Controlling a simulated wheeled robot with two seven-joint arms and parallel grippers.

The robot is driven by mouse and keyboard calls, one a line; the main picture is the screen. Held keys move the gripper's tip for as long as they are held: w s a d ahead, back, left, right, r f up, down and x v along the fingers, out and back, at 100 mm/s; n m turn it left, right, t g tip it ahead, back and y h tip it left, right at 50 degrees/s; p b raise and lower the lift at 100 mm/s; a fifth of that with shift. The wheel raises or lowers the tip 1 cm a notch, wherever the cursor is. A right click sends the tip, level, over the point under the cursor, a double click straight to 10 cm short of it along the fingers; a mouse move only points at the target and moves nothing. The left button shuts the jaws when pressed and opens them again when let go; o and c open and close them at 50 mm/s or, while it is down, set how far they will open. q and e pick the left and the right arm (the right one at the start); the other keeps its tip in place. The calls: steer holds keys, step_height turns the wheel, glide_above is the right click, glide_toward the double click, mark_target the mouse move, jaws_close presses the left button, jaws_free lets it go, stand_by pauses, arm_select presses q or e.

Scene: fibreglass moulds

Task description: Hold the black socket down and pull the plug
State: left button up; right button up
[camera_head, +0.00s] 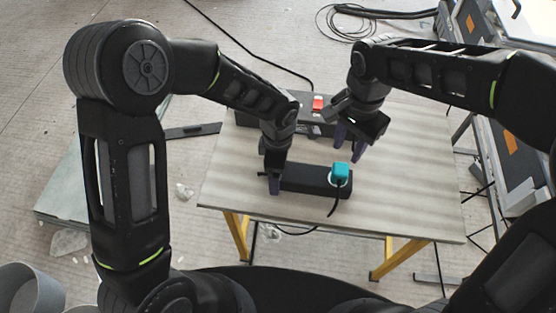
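The black socket (305,180) is a long dark block lying on the table. A teal plug (340,172) sits at its right end, with a black cable running down from it over the table's front edge. My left gripper (274,180) is at the socket's left end, pointing down.
The light table (410,200) on yellow legs has free room at right and front left. A dark box with a red switch (318,103) stands at the table's back, behind the arms. Grey equipment cases (500,140) stand to the right.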

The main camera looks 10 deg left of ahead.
mark_target(340, 173)
arm_select(q)
steer(key=shift+f, duration=0.45)
steer(key=shift+c, duration=0.2)
jaws_close()
arm_select(e)
steer(key=shift+o, duration=1.7)
steer(key=shift+s+f, duration=0.15)
steer(key=shift+f, duration=0.15)
steer(key=shift+o, duration=0.7)
steer(key=shift+f+n, duration=0.2)
steer(key=shift+n, duration=0.5)
steer(key=shift+o, duration=0.4)
steer(key=n, duration=0.2)
steer(key=f+n, duration=0.1)
steer(key=n, duration=0.1)
steer(key=shift+d, duration=0.1)
steer(key=shift+n, duration=1)
steer(key=shift+f, duration=0.1)
